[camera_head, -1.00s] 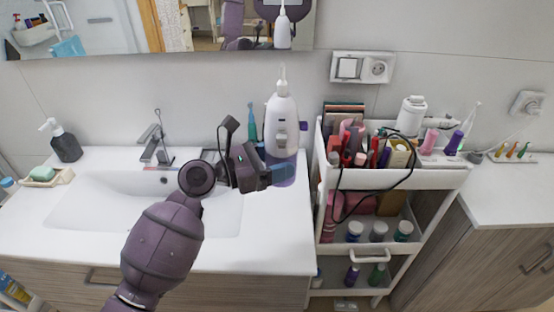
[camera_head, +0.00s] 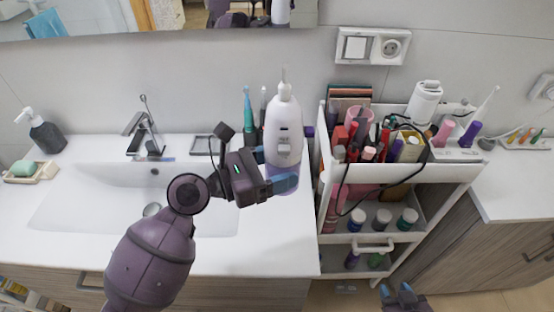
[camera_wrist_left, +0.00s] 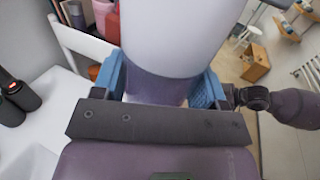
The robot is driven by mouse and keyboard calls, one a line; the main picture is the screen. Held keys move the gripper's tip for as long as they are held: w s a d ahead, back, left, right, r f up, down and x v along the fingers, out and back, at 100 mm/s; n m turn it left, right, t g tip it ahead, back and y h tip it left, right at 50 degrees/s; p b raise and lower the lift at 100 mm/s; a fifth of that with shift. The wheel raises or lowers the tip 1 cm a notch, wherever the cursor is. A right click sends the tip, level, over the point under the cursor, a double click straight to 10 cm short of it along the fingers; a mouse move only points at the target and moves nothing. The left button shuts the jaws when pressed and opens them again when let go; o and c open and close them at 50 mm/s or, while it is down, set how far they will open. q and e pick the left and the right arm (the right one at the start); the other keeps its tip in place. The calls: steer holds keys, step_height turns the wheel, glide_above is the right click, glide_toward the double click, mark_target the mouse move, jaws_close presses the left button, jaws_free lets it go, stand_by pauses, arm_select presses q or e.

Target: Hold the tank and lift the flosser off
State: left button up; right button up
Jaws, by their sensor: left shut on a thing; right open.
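The flosser (camera_head: 284,122) is a white upright bottle shape with a thin nozzle, standing at the right end of the sink counter. Its tank (camera_head: 283,170) is the translucent purple lower part, still joined to the white body. My left gripper (camera_head: 284,184) is shut on the tank. In the left wrist view its blue fingers lie on both sides of the purple tank (camera_wrist_left: 158,88), with the white flosser body (camera_wrist_left: 178,35) above. My right gripper (camera_head: 402,296) is open and empty at the bottom edge, in front of the cart, well apart from the flosser.
A white cart (camera_head: 440,173) filled with cosmetics stands right of the counter, with a black cable hanging over it. Toothbrushes (camera_head: 248,112) stand close behind the flosser on the left. The faucet (camera_head: 145,130) and soap dispenser (camera_head: 40,131) are farther left.

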arm_select(q)
steer(key=shift+f, duration=0.35)
steer(key=shift+w+f, duration=0.1)
steer(key=shift+f, duration=1.3)
step_height(320, 180, down, 12)
steer(key=shift+r+b, duration=0.25)
steer(key=shift+b, duration=0.85)
steer(key=shift+f+b, duration=1.55)
steer(key=shift+b, duration=0.05)
steer(key=shift+f, duration=0.15)
arm_select(e)
steer(key=w+f, duration=0.2)
steer(key=f, duration=0.1)
steer(key=shift+w+a+t, duration=0.15)
steer(key=shift+w+t, duration=0.05)
steer(key=shift+t, duration=0.1)
steer(key=shift+r, duration=0.1)
